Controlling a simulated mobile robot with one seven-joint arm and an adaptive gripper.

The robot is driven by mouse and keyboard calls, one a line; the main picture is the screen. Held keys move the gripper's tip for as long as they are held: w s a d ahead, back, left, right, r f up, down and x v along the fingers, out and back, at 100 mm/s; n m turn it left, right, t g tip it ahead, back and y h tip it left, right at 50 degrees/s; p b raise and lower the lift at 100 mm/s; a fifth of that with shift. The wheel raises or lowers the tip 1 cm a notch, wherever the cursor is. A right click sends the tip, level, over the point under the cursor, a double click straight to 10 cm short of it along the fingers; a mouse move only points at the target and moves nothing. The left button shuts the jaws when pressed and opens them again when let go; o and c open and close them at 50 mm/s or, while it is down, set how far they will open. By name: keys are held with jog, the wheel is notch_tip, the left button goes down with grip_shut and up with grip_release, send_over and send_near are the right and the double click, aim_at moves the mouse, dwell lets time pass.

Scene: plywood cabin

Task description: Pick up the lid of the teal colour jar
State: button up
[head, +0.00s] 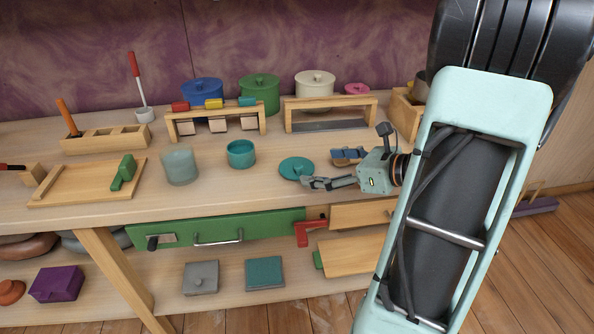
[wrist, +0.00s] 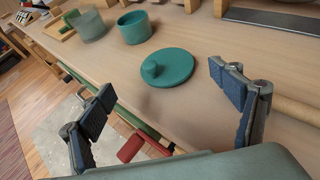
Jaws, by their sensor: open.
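The teal lid (head: 297,168) is a flat disc with a round knob and lies on the tabletop near the front edge. In the wrist view the lid (wrist: 166,68) lies beyond and between my open fingers, its knob toward the left. The open teal jar (head: 241,154) stands upright to the left of the lid, apart from it; it also shows in the wrist view (wrist: 134,28). My gripper (head: 328,171) is open and empty, just right of the lid in the head view. In the wrist view my gripper (wrist: 160,85) has both fingers spread wide, with no visible contact with the lid.
A translucent pale teal cup (head: 181,166) stands left of the jar. A wooden rack (head: 215,120) and a wooden arch (head: 330,113) stand behind, with blue, green and cream pots at the back. Below the tabletop edge are a green drawer (head: 215,229) and a red clamp-like piece (head: 309,232).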

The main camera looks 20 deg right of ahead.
aim_at(305, 170)
jog(key=shift+x, duration=0.8)
jog(key=w+f, duration=0.1)
jog(key=w+a+f+b, duration=0.1)
jog(key=w, duration=0.1)
jog(key=w+f, duration=0.1)
jog(key=shift+w+a, duration=0.15)
jog(key=shift+a, duration=0.1)
jog(key=c, duration=1.2)
